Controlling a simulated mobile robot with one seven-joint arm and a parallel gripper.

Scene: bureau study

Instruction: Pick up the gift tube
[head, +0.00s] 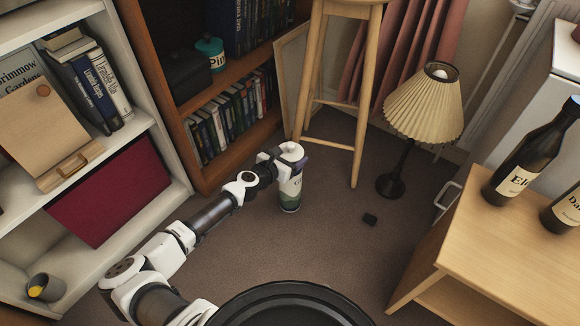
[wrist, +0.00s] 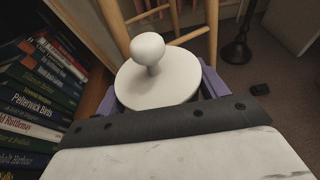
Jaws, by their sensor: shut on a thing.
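The gift tube (head: 290,194) is a white and green cylinder, upright over the carpet in front of the bookcase in the head view. Its round white top with a knob (wrist: 150,80) fills the middle of the wrist view. My gripper (head: 297,165) is shut on the tube near its upper end. In the wrist view, the purple fingers of my gripper (wrist: 160,92) lie on either side of the top. My arm hides part of the tube's upper end. I cannot tell whether its base touches the floor.
The wooden bookcase (head: 187,130) stands behind and left. A wooden stool (head: 330,103) is behind the tube. A pleated lamp (head: 424,100) and a small black block (head: 370,219) are to the right. A wooden table (head: 510,245) with bottles stands farther right. Carpet around the tube is clear.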

